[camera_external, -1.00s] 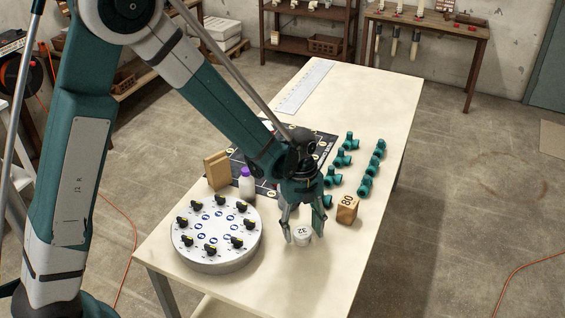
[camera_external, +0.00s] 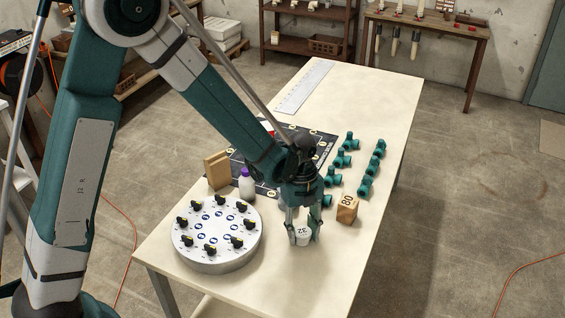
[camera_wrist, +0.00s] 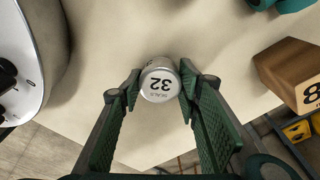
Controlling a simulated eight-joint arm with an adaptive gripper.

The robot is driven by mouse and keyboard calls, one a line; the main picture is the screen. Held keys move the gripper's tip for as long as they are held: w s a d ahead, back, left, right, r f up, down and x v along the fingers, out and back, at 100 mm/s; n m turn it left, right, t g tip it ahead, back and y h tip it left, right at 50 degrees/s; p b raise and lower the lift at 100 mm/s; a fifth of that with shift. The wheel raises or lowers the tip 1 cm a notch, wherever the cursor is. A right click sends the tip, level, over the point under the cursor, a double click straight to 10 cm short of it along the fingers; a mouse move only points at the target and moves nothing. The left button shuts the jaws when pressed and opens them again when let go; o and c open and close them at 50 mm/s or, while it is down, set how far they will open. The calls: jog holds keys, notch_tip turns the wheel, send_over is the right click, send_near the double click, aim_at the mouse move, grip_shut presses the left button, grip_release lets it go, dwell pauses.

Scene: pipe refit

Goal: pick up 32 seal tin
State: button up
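The 32 seal tin (camera_external: 303,234) is a small white and silver round tin with "32" on its lid. It stands on the table near its front right part. The tin also shows in the wrist view (camera_wrist: 160,82), with its lid facing the camera. My gripper (camera_external: 304,240) points down with one finger on each side of the tin. In the wrist view both fingertips (camera_wrist: 160,90) press against the tin's sides. The gripper is shut on the tin, which appears to rest on the table.
A wooden block marked 80 (camera_external: 347,209) stands just right of the tin. A round white dial plate with black knobs (camera_external: 217,260) lies to the left. Several teal pipe fittings (camera_external: 365,186) and a purple-capped bottle (camera_external: 247,187) are behind. The table (camera_external: 290,285) in front is clear.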

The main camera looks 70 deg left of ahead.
aim_at(303, 232)
dwell(0.3)
jog(key=shift+r+p, duration=0.7)
jog(key=shift+r, duration=4.3)
